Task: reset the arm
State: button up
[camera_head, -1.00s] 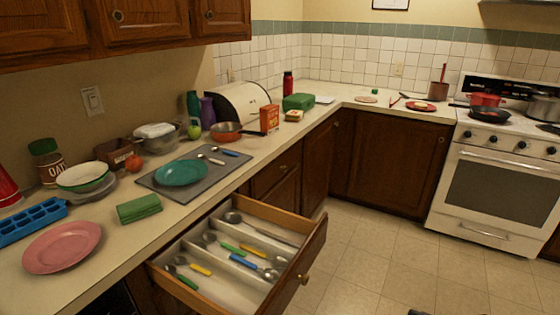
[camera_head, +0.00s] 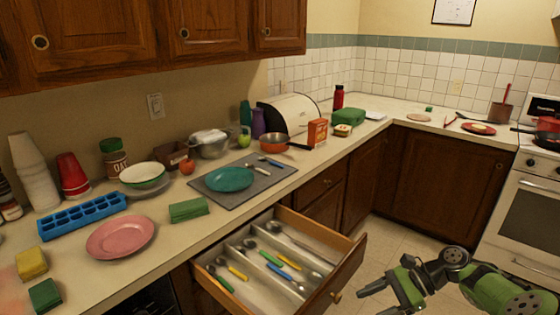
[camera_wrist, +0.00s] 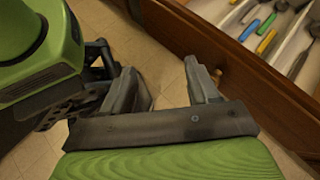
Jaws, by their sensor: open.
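My gripper (camera_head: 374,300) shows at the lower right of the head view, in front of the open drawer and to the right of its front panel. Its two grey fingers are spread apart with nothing between them. In the wrist view my gripper (camera_wrist: 160,72) is open over bare floor tiles. My green arm runs off to the right in the head view. The open wooden drawer (camera_head: 345,275) holds several spoons and other utensils with yellow, green and blue handles. The drawer also shows at the upper right of the wrist view (camera_wrist: 205,50).
The counter carries a pink plate (camera_head: 120,237), blue ice tray (camera_head: 83,216), green sponge (camera_head: 188,210), grey mat (camera_head: 265,187) with a teal plate (camera_head: 229,179), and a white bowl (camera_head: 142,174). The stove (camera_head: 528,215) stands at the right. Tiled floor lies between drawer and cabinets.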

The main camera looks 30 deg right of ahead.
jog(key=w+a+r+n+g+h+p, duration=0.2)
jog(key=a+r+n+g+h, duration=0.15)
jog(key=a+r+n, duration=0.5)
jog(key=w+a+r+n+g+h+p, duration=0.25)
jog(key=a+r+h, duration=0.2)
jog(key=a, duration=0.65)
jog(key=s+a+r+n+t+h+p, duration=0.2)
jog(key=s+a+r+n+t, duration=0.4)
jog(key=s+r+n, duration=0.3)
jog(key=shift+s+a+r+n+t+h+p, duration=0.35)
jog(key=shift+s+a+n+p, duration=0.2)
jog(key=shift+s+a, duration=0.35)
